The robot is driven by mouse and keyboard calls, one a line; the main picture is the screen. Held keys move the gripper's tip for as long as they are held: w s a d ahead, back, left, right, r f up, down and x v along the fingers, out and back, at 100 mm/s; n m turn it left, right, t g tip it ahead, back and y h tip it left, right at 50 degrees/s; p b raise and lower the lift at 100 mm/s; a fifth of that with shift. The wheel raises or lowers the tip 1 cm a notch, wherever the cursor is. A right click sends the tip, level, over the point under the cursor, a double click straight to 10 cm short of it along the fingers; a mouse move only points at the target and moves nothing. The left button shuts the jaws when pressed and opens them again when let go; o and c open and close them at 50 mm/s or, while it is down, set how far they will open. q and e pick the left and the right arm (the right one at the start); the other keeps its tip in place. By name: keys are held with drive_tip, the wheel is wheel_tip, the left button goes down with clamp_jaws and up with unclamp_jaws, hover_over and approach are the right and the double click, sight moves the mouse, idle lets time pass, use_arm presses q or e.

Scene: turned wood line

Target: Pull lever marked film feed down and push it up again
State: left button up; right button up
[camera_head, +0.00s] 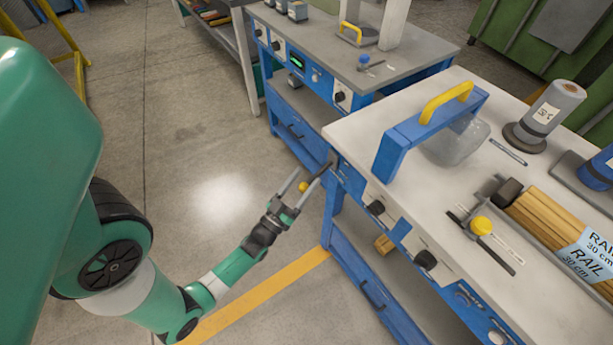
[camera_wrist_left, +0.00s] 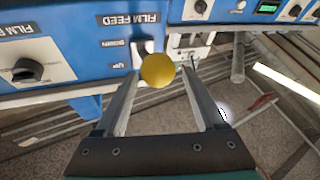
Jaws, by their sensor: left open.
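The film feed lever has a round yellow knob (camera_head: 303,186), which sits at the left end of the blue bench front in the head view. In the left wrist view the yellow knob (camera_wrist_left: 158,71) is in front of the blue panel (camera_wrist_left: 80,42), which carries upside-down FILM FEED, DOWN and UP labels. My left gripper (camera_head: 311,174) is open, its two fingers pointing at the bench. The knob appears between the fingertips, with a gap to each finger; contact is not visible. The knob hides most of the lever's shaft. My right gripper is not in view.
Black rotary knobs (camera_head: 376,207) are on the same bench front. A blue bracket with a yellow handle (camera_head: 446,102), a spool (camera_head: 545,112) and wooden rails (camera_head: 548,218) are on top. A second workbench (camera_head: 345,45) stands behind. The floor left of the bench is clear.

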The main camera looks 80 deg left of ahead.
use_arm(q)
drive_tip(key=v, duration=1)
drive_tip(key=shift+d, duration=0.2)
